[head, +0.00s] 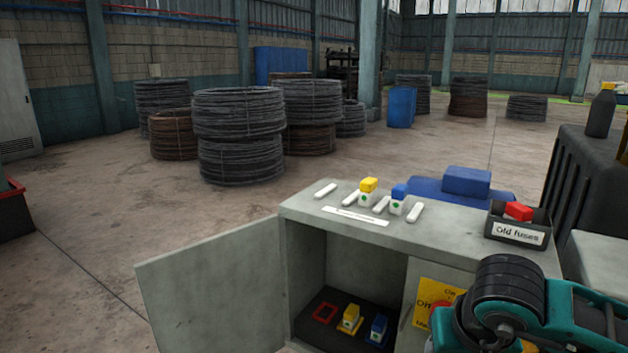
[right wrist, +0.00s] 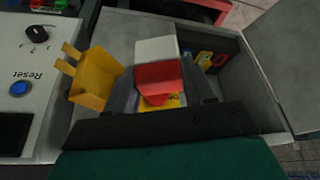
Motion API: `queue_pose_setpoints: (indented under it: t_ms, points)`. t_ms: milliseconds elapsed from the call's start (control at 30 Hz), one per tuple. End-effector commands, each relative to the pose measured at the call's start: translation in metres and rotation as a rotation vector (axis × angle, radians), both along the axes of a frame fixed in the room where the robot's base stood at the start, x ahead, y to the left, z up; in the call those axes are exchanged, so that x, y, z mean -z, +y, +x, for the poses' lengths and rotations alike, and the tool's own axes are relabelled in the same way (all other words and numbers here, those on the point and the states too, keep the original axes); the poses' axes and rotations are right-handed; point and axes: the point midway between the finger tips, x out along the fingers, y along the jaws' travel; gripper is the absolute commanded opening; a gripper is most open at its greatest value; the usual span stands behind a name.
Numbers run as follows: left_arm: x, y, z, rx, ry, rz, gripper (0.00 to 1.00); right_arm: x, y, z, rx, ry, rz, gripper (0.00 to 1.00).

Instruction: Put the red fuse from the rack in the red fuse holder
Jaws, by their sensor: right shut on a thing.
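My right gripper (right wrist: 165,80) is shut on the red fuse, which has a red cap (right wrist: 158,75) and a white body pointing away from the wrist. In the head view my right arm covers the lower right, and the held fuse is hidden. The red fuse holder (head: 325,312), an empty red outline, lies on the dark floor of the open cabinet (head: 330,226), left of the yellow and blue fuses. The rack on the cabinet top holds a yellow fuse (head: 368,185) and a blue fuse (head: 399,192) between white bars. My left gripper is not in view.
The cabinet's left door (head: 215,295) stands open. An "Old fuses" box (head: 515,236) holding a red fuse (head: 518,211) is on the top at right. A yellow sign (head: 432,292) is on the right front. A Reset panel (right wrist: 28,70) and yellow pronged part (right wrist: 94,80) show at wrist-view left.

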Motion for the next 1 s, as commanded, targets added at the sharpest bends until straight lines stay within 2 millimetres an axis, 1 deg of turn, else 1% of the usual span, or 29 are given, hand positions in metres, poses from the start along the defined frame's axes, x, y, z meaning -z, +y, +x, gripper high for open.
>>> queue_pose_setpoints:
  t_ms: [100, 233, 1000]
  points:
    - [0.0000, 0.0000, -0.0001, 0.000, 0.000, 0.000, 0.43, 0.0035, 0.0028, -0.0047, -0.099, 0.001, 0.000, 0.16]
    - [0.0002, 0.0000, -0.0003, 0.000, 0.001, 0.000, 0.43, 0.0053, 0.0048, -0.0067, -0.145, 0.003, 0.001, 0.16]
    - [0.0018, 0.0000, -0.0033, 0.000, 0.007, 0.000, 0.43, 0.0042, 0.0046, -0.0058, -0.149, 0.002, -0.001, 0.16]
